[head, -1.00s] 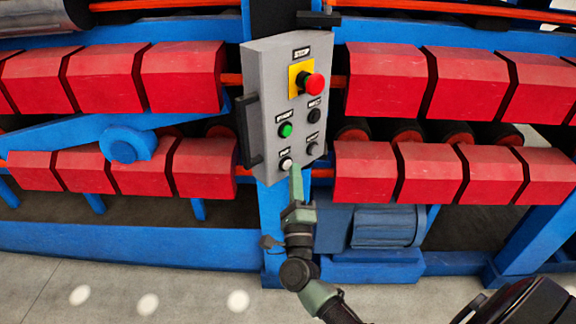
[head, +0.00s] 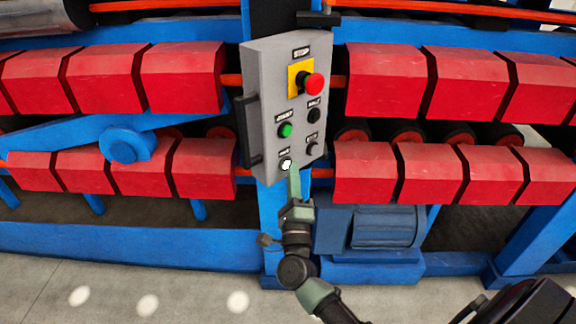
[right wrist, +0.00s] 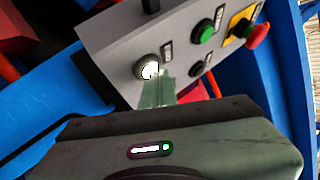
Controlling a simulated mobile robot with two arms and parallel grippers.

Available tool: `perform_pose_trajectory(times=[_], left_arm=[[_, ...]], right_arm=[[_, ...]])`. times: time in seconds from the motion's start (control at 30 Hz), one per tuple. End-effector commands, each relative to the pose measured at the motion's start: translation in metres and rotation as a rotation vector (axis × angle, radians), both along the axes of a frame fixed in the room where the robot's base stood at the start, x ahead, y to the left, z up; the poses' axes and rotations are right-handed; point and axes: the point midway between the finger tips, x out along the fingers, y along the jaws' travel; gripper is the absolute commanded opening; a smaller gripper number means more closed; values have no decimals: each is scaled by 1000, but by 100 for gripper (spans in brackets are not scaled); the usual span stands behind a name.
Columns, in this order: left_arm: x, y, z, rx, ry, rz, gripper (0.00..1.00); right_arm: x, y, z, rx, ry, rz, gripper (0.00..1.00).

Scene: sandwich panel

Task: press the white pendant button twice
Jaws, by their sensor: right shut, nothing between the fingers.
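The grey pendant box (head: 262,75) hangs in front of the blue frame. The white button (head: 286,164) is at its lower left corner and looks bright, as if lit. It also shows bright in the right wrist view (right wrist: 148,69). My right gripper (head: 292,169) is shut and empty, with its fingertips at the white button's lower right edge. In the right wrist view the fingertips (right wrist: 158,76) overlap the button's edge; I cannot tell whether they touch it. My left gripper is not in view.
The pendant also has a green button (head: 285,130), two black controls (head: 313,115) and a red mushroom button (head: 315,84) on a yellow plate. A black handle (head: 252,128) is on its left side. Red blocks line the machine on both sides.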

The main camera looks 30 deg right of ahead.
Motion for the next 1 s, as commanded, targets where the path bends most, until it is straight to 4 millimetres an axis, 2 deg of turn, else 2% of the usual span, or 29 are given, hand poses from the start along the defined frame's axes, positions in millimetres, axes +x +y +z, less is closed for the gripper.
perform_pose_trajectory(times=[0.23,0.57,0.87,1.0], left_arm=[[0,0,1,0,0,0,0],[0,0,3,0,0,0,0],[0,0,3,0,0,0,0],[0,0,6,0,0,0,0]], right_arm=[[-1,0,1,-1,-2,2,0],[-16,-3,1,0,-1,1,0],[-16,-3,0,0,-1,1,0],[-26,-5,0,-1,2,1,0]])
